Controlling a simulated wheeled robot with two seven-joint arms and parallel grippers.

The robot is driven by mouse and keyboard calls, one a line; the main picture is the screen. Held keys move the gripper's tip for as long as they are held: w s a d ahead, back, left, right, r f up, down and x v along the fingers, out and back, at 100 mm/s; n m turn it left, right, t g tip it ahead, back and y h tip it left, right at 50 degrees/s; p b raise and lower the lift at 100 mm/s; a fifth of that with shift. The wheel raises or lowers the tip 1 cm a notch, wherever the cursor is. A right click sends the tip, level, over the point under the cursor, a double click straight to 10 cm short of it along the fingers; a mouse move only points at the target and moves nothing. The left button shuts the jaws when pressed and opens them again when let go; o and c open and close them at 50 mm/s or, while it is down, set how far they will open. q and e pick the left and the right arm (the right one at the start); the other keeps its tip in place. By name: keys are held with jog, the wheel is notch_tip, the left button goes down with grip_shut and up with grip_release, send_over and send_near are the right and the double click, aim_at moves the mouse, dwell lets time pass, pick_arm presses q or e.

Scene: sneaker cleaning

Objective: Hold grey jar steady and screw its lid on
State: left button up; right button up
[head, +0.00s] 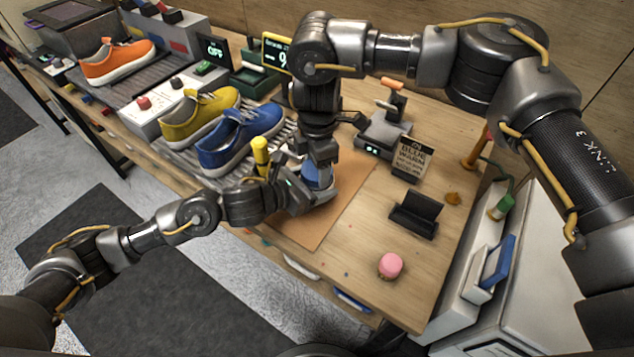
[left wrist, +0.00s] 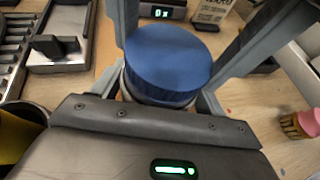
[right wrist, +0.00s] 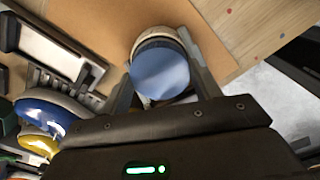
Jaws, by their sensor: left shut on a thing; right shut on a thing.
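The grey jar (left wrist: 150,99) stands on the brown mat, with its blue lid (head: 318,177) on top. In the left wrist view the lid (left wrist: 168,58) hides most of the jar. My left gripper (head: 303,194) comes in low from the left and is shut around the jar's body. My right gripper (head: 321,168) points down from above and is shut on the lid's sides. In the right wrist view the lid (right wrist: 160,72) sits between its fingers, and a pale edge of the jar (right wrist: 160,36) shows behind. The lid looks level; I cannot tell how tight it is.
The brown mat (head: 318,232) lies under the jar. A yellow-capped item (head: 260,152) stands close on the left, with blue (head: 240,138), yellow (head: 199,115) and orange (head: 117,62) sneakers beyond. A scale (head: 383,137), sign (head: 411,160), black stand (head: 415,213) and pink-topped item (head: 390,265) are right.

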jog(key=o, duration=1.2)
jog(key=shift+r, duration=0.15)
notch_tip(320, 180, up, 12)
jog(key=shift+f, duration=0.1)
pick_arm(q)
jog(key=o, duration=2)
jog(key=shift+c, duration=0.2)
